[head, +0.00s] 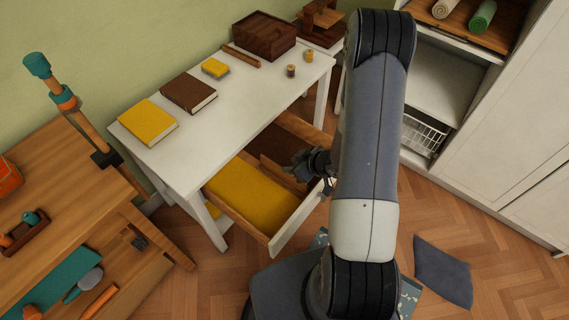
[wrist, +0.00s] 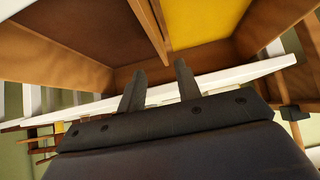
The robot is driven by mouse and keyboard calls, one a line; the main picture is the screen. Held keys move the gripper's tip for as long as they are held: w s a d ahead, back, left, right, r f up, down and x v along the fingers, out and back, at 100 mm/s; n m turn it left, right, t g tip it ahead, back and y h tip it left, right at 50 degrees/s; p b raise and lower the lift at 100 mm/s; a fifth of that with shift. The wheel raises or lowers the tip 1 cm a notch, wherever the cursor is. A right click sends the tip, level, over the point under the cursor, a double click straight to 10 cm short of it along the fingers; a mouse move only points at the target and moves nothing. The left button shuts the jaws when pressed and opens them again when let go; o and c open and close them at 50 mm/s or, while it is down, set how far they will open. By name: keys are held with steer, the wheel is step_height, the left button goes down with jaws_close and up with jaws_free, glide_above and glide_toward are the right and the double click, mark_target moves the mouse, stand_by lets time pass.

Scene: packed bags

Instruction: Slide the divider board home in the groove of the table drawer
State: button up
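The table drawer (head: 272,234) is pulled out from the white table, its white front facing the lower right. Its floor is yellow on the left and dark brown on the right. The wooden divider board (head: 262,171) stands between these two parts; it also shows in the wrist view (wrist: 152,27). The groove itself is too small to make out. My gripper (head: 300,168) is over the front part of the drawer. In the wrist view my gripper (wrist: 159,78) has its two fingers apart with nothing between them. The divider's front end lies just beyond the fingertips; contact is not visible.
The white tabletop (head: 210,125) holds a yellow book (head: 148,121), a brown book (head: 189,95), a wooden box (head: 264,36) and small spools (head: 291,71). A workbench (head: 70,195) stands left, a white cabinet (head: 510,140) right.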

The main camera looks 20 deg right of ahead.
mark_target(277, 165)
steer(key=shift+v, duration=1.9)
steer(key=b+x, duration=0.1)
steer(key=x, duration=1)
steer(key=shift+r, duration=0.4)
